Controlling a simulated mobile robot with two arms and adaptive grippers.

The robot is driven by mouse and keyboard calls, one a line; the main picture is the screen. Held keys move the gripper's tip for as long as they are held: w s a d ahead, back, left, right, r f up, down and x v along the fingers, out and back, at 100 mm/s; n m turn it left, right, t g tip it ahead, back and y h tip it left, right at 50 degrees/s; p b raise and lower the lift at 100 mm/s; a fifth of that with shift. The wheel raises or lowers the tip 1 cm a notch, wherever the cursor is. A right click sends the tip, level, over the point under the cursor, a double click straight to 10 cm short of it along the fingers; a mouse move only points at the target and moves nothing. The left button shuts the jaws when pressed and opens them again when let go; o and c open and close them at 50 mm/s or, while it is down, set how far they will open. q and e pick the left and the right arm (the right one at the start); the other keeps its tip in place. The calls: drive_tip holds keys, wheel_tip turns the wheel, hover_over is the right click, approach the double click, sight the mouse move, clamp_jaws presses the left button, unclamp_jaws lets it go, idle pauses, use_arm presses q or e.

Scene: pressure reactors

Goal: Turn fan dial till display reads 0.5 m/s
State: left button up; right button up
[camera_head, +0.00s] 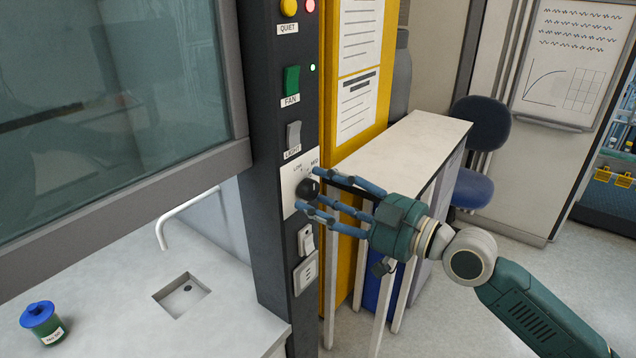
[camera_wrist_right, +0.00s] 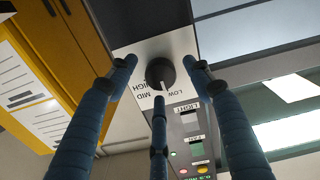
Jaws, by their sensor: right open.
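The fan dial, a round black knob (camera_head: 306,189), sits on a white plate marked LOW and MID on the dark control post. It also shows in the right wrist view (camera_wrist_right: 160,73), where LOW, MID and HIGH appear upside down. My right gripper (camera_head: 312,188) is open, its three blue fingers spread around the knob; I cannot tell whether they touch it. In the right wrist view the fingertips (camera_wrist_right: 159,76) frame the knob from both sides and below. A lit green display (camera_wrist_right: 203,177) is cut off at that view's bottom edge, its digits unclear. My left gripper is out of view.
Above the dial are the grey LIGHT switch (camera_head: 293,135), green FAN switch (camera_head: 291,79) and yellow QUIET button (camera_head: 288,7). Sockets (camera_head: 306,273) sit below. The hood's glass sash (camera_head: 120,110) is left; a narrow white-topped table (camera_head: 425,130) stands behind my right gripper.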

drive_tip(key=shift+w+a, duration=0.3)
drive_tip(key=shift+a, duration=0.1)
drive_tip(key=c, duration=1.1)
drive_tip(key=shift+c, duration=0.2)
